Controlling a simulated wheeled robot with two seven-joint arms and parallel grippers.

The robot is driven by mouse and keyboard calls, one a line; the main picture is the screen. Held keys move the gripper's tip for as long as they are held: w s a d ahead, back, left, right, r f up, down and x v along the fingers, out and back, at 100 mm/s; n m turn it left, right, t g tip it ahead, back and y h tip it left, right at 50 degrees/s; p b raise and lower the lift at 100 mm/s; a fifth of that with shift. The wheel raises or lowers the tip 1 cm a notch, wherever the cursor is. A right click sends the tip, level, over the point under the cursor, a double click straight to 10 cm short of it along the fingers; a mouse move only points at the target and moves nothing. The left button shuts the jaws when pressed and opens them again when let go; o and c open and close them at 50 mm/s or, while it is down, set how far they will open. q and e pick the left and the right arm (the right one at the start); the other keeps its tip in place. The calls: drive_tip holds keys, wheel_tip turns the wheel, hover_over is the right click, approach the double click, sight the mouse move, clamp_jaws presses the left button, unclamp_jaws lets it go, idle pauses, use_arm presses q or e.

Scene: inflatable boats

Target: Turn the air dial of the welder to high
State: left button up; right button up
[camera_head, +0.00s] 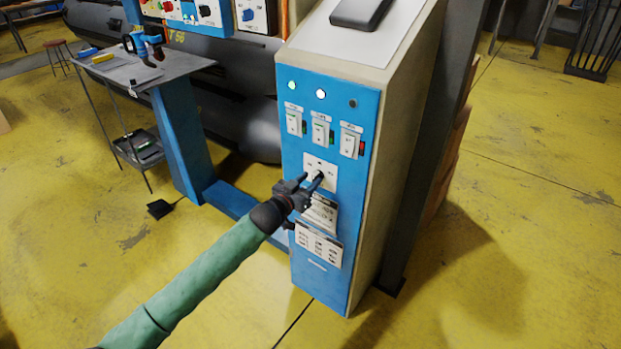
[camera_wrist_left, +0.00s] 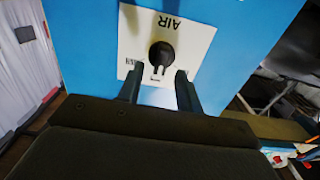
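The welder (camera_head: 335,255) is a tall blue-fronted cabinet in the middle of the head view. Its air dial is a black knob on a white plate (camera_head: 319,169), below the row of switches. In the left wrist view the dial (camera_wrist_left: 162,55) shows upside down, with "AIR" on its plate (camera_wrist_left: 200,38). My left gripper (camera_head: 312,183) reaches up to the dial from the lower left. In the wrist view its two fingers (camera_wrist_left: 158,88) stand apart, one on each side of the dial's lower end, with a gap between them. Contact with the knob cannot be told. My right gripper is not in view.
Three switches (camera_head: 322,132) sit above the dial and paper labels (camera_head: 319,243) below it. A small metal table (camera_head: 145,70) with tools stands at the left. A dark device (camera_head: 360,12) lies on the cabinet's top. Yellow floor (camera_head: 520,230) is clear at the right.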

use_arm(q)
drive_tip(key=shift+w+d, duration=0.3)
drive_tip(key=shift+w, duration=0.15)
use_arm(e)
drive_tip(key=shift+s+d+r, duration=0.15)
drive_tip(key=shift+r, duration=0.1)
use_arm(q)
clamp_jaws()
